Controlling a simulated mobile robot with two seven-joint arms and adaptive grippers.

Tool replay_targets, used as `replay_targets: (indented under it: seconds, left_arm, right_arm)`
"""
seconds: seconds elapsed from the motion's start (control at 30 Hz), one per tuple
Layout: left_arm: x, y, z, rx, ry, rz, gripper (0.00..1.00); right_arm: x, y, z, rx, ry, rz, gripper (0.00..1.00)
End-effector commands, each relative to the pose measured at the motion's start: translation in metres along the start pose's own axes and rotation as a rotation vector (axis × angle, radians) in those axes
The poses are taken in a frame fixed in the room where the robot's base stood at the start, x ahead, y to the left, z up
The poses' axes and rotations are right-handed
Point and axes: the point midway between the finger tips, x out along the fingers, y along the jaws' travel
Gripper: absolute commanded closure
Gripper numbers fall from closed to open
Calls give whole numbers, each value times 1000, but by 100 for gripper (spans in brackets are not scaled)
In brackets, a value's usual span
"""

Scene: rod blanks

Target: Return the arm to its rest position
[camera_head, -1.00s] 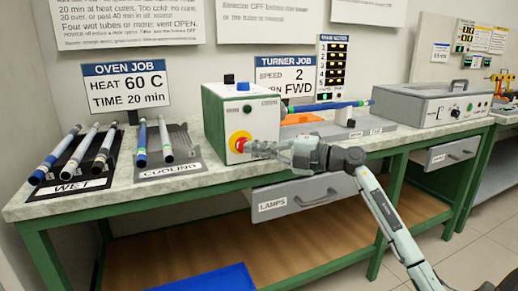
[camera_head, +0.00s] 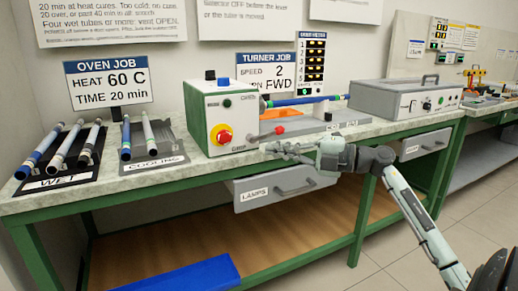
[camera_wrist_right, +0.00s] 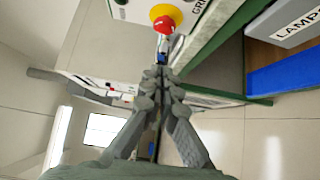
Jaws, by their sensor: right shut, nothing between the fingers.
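My right gripper (camera_head: 280,148) is shut and empty in front of the bench edge, just right of and below the turner's control box (camera_head: 222,115). Its closed fingers also show in the right wrist view (camera_wrist_right: 160,75), pointing toward the red emergency knob (camera_wrist_right: 163,25) on its yellow ring. In the head view that knob (camera_head: 224,137) is clear of the fingers, with a gap between them. My right forearm (camera_head: 415,215) reaches in from the lower right. My left gripper does not show.
The bench (camera_head: 200,180) carries a WET rack (camera_head: 60,184) and a COOLING rack (camera_head: 155,162) with tubes. A blue tube (camera_head: 290,101) lies on the turner. The LAMPS drawer (camera_head: 285,186) is just below my gripper. A grey unit (camera_head: 405,98) stands right. Floor in front is free.

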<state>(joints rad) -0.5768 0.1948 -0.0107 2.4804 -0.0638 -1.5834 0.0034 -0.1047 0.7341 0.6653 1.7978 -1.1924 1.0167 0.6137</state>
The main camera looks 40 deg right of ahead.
Motion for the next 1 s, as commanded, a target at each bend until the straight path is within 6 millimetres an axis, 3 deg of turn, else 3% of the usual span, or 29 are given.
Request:
replay_targets:
  seconds: [0.17, 0.77, 0.9, 1.0]
  left_arm:
    - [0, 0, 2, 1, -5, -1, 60]
    - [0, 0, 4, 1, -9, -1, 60]
    - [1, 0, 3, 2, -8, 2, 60]
    - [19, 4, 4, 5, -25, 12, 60]
  right_arm:
    - [-8, 0, -1, 0, 1, 1, 100]
    - [-7, 0, -1, 6, -2, 9, 100]
    - [4, 1, 0, 71, -54, 115, 100]
    - [14, -6, 7, 189, -166, 252, 100]
